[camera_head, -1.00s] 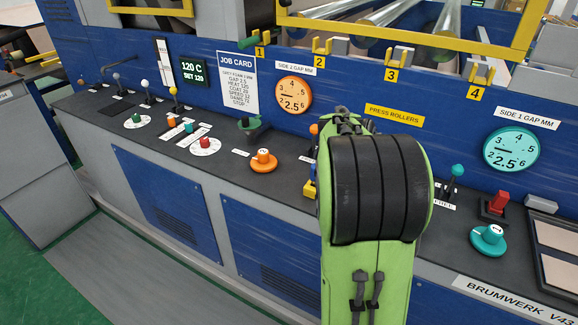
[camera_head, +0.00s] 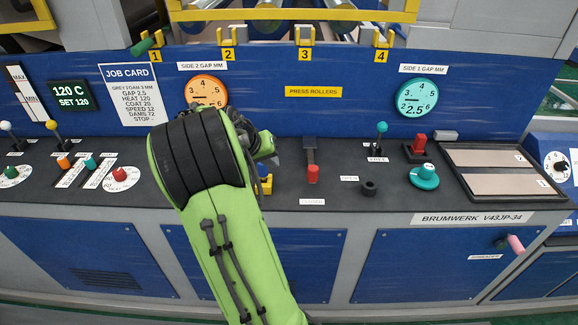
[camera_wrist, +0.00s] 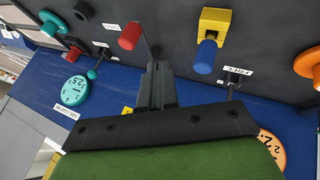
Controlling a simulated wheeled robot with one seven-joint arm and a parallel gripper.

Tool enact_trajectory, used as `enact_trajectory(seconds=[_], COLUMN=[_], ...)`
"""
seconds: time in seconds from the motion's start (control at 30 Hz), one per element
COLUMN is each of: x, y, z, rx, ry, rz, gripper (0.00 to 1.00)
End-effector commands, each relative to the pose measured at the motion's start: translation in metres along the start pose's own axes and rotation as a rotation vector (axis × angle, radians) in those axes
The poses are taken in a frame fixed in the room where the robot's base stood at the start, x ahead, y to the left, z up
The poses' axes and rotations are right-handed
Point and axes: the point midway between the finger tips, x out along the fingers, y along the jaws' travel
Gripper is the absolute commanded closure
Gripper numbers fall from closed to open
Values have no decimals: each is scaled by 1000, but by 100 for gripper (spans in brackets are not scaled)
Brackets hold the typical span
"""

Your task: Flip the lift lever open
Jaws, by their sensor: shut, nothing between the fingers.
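A lever with a red grip (camera_head: 313,174) stands on the console right of my arm in the head view. A small label below it seems to read CLOSED. I cannot read a label that names it the lift lever. The red grip also shows in the wrist view (camera_wrist: 130,36), just above and left of my fingertips. My gripper (camera_wrist: 157,72) is shut and empty, close to this lever; I cannot tell whether they touch.
A yellow block (camera_wrist: 216,22) with a blue grip (camera_wrist: 206,56) stands right of the fingers in the wrist view. A black knob (camera_head: 369,188), teal-topped lever (camera_head: 382,128), red switch (camera_head: 419,143) and teal dial (camera_head: 425,176) stand to the right. The blue back panel (camera_head: 330,119) rises behind.

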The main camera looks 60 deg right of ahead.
Motion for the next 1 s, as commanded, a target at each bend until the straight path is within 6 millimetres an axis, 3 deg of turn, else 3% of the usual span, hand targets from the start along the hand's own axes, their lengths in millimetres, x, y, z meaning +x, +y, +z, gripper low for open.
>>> enact_trajectory(seconds=[0.43,0.7,1.0], x=[97,112,113], y=[0,33,36], z=[2,1,1], rx=[2,3,1], ry=[-5,-2,-1], rz=[3,0,0], gripper=[100,100,100])
